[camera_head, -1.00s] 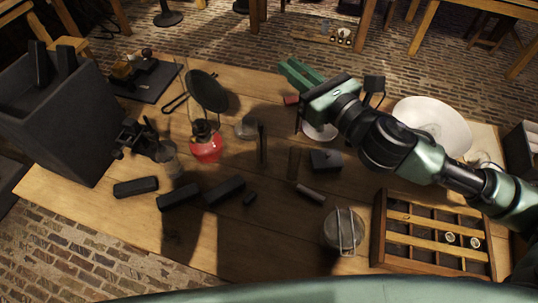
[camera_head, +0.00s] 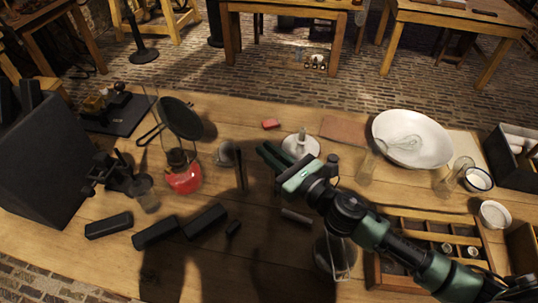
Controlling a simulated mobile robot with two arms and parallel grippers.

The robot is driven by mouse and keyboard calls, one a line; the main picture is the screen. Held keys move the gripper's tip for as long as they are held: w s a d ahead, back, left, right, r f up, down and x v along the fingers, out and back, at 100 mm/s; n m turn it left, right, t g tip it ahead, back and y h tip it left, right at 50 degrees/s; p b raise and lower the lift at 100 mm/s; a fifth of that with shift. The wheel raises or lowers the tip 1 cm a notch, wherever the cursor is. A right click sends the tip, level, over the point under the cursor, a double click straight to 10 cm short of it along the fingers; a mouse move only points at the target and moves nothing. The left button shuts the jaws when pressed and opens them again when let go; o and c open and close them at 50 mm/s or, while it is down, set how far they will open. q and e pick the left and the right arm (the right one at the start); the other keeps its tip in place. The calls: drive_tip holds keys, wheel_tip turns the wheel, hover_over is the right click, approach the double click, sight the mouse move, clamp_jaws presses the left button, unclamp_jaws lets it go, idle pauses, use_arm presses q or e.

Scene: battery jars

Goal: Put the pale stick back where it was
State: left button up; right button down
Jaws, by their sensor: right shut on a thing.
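My right gripper (camera_head: 270,156) reaches in from the lower right, over the middle of the table. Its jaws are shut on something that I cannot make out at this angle. A pale, short upright stick (camera_head: 301,136) shows in the middle of a white dish (camera_head: 310,150) just beyond the hand. I cannot tell whether the jaws touch it. A grey stick (camera_head: 297,216) lies on the table nearer to me, beside my forearm. A dark upright piece (camera_head: 241,170) stands left of the gripper. My left gripper is not in view.
A red-based glass lamp (camera_head: 184,180) stands to the left, with several dark blocks (camera_head: 205,221) in front. A compartment tray (camera_head: 400,276) lies under my right arm. A white bowl (camera_head: 420,140) and glass jars (camera_head: 448,178) stand to the right.

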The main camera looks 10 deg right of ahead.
drive_tip(key=shift+f, duration=0.3)
drive_tip(key=shift+f, duration=0.15)
drive_tip(key=c, duration=1.5)
unclamp_jaws()
drive_tip(key=shift+o, duration=0.2)
drive_tip(key=b+v, duration=0.4)
drive_tip(key=v, duration=0.8)
drive_tip(key=shift+r, duration=0.25)
drive_tip(key=shift+f, duration=0.1)
